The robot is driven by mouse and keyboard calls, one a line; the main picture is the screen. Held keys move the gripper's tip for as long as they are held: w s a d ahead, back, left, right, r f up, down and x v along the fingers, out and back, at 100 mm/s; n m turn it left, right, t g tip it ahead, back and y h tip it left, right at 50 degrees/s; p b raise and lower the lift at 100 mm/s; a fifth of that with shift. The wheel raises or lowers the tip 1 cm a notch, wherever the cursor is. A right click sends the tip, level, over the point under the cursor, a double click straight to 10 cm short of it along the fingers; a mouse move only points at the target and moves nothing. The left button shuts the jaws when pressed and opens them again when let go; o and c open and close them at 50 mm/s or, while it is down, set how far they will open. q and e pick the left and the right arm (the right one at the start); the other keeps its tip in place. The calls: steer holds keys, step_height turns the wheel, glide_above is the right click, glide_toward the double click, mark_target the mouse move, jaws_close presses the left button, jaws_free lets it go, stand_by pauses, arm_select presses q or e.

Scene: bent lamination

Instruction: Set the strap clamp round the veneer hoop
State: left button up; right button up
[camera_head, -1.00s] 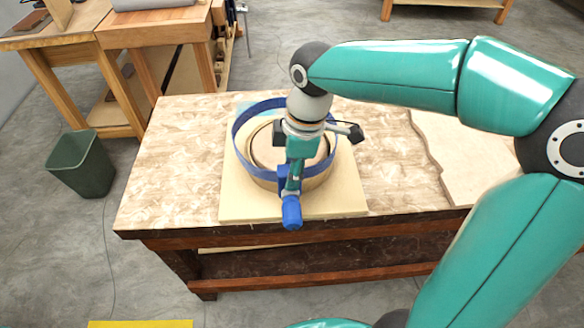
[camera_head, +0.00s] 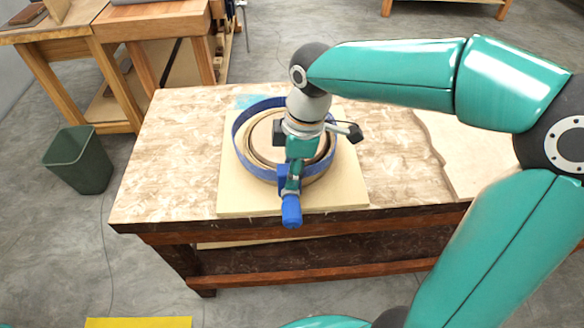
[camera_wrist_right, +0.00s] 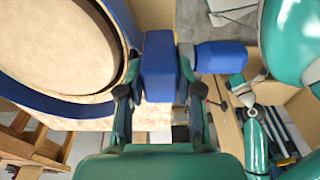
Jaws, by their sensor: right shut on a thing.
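The strap clamp is a blue band (camera_head: 240,155) with a blue buckle block and a blue handle (camera_head: 291,212) at its near side. It circles the pale veneer hoop (camera_head: 253,152), which stands round a flat round form (camera_head: 266,132) on a square board. My right gripper (camera_head: 291,186) is shut on the blue buckle block, which the right wrist view shows between its two fingers (camera_wrist_right: 160,75). The band lies around the hoop's side, with the hoop's top rim showing inside it. My right arm hides the right part of the ring. My left gripper is not in view.
The pale square board (camera_head: 232,203) lies on a mottled workbench (camera_head: 165,180). A thin wavy-edged sheet (camera_head: 455,150) lies at the bench's right. A green bin (camera_head: 78,165) stands on the floor at left. The bench's left part is clear.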

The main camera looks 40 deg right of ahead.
steer(key=shift+f, duration=0.25)
steer(key=shift+f+b, duration=1.45)
steer(key=shift+f, duration=0.1)
steer(key=shift+s+f, duration=0.1)
steer(key=shift+f, duration=0.25)
stand_by(0.3)
steer(key=o, duration=1.1)
steer(key=shift+o, duration=0.2)
steer(key=r, duration=0.4)
steer(key=d+r, duration=0.1)
steer(key=r, duration=0.7)
steer(key=shift+s+d, duration=0.15)
steer(key=shift+s, duration=0.2)
